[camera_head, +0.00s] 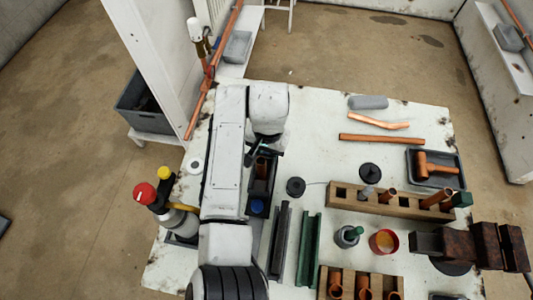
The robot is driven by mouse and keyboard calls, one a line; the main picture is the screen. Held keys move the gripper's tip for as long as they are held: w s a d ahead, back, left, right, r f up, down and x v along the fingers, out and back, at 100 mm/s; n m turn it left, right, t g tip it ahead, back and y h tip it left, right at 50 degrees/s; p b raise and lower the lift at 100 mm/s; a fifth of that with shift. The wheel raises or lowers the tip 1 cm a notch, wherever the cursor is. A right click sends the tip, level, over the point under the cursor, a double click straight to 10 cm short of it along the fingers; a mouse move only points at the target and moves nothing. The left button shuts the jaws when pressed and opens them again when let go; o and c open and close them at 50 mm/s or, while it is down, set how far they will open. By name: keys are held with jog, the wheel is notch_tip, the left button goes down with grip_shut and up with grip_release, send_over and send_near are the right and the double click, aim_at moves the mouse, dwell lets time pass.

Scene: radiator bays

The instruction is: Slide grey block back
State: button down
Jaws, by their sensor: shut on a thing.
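A grey block (368,102) with rounded ends lies flat near the far edge of the white table. My arm reaches forward over the table's left side. My gripper (262,152) points down over the far end of a narrow dark tray (271,190), well left of both grey blocks. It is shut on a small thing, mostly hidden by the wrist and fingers. A copper piece shows in the tray just below it.
Copper pipes (381,139) lie near the back. A wooden rack (375,202) with copper fittings, a red cup (383,242) and green and dark rails (308,250) crowd the front.

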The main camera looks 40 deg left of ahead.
jog(key=c, duration=0.8)
grip_release()
jog(key=shift+w+a, duration=0.15)
jog(key=shift+w, duration=0.05)
notch_tip(320, 180, up, 11)
jog(key=shift+b, duration=0.45)
jog(key=shift+f, duration=0.1)
